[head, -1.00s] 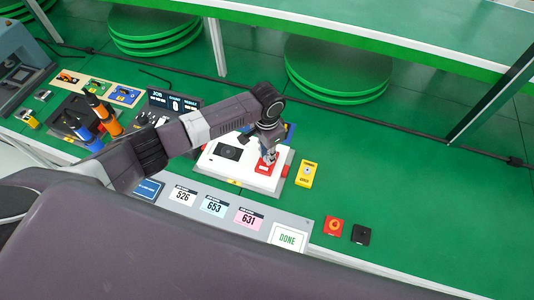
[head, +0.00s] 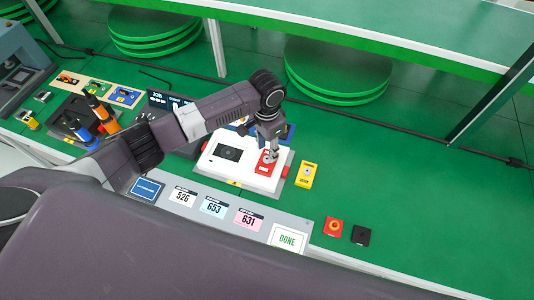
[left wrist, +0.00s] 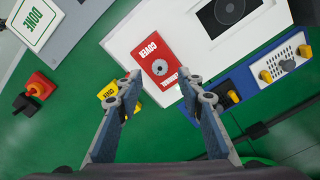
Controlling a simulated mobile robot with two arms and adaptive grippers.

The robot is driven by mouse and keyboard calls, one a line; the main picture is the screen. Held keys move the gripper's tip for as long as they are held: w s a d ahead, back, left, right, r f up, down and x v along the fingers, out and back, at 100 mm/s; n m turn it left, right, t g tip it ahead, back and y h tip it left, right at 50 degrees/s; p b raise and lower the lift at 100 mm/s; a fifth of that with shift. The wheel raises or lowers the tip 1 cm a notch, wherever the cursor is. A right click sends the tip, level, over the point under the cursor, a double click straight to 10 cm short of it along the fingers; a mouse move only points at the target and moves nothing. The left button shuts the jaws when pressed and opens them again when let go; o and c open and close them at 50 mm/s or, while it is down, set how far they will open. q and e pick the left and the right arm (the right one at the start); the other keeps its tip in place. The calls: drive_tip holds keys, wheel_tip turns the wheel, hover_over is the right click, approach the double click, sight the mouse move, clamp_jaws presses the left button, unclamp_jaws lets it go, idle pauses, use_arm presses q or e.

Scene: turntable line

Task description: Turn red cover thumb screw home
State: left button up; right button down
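The red cover (left wrist: 166,46) lies on the white housing (left wrist: 125,37) in the left wrist view. It also shows in the head view (head: 264,170). The grey thumb screw (left wrist: 160,67) is a small round head with a dark centre in the red cover. My left gripper (left wrist: 162,84) is open and empty. Its two fingertips stand apart on either side of the screw's line, seemingly short of it. In the head view my left gripper (head: 270,157) points down over the red cover and hides the screw. My right gripper is in neither view.
A yellow block (head: 306,174) stands right of the housing. A blue-edged panel with knobs (left wrist: 247,76) lies beside it. Number cards and a DONE card (head: 288,238) lie in front. A red button (head: 334,227) and black block (head: 360,235) stand right. The green table is clear further right.

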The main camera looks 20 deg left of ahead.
use_arm(q)
wheel_tip(320, 180, up, 8)
drive_tip(key=shift+f, duration=0.1)
idle(0.7)
drive_tip(key=n+b, duration=0.7)
drive_tip(key=n, duration=1.1)
hover_over(267, 159)
wheel_tip(267, 159, down, 4)
drive_tip(key=shift+f, duration=0.2)
drive_tip(key=shift+f+p, duration=0.7)
drive_tip(key=shift+f, duration=3.15)
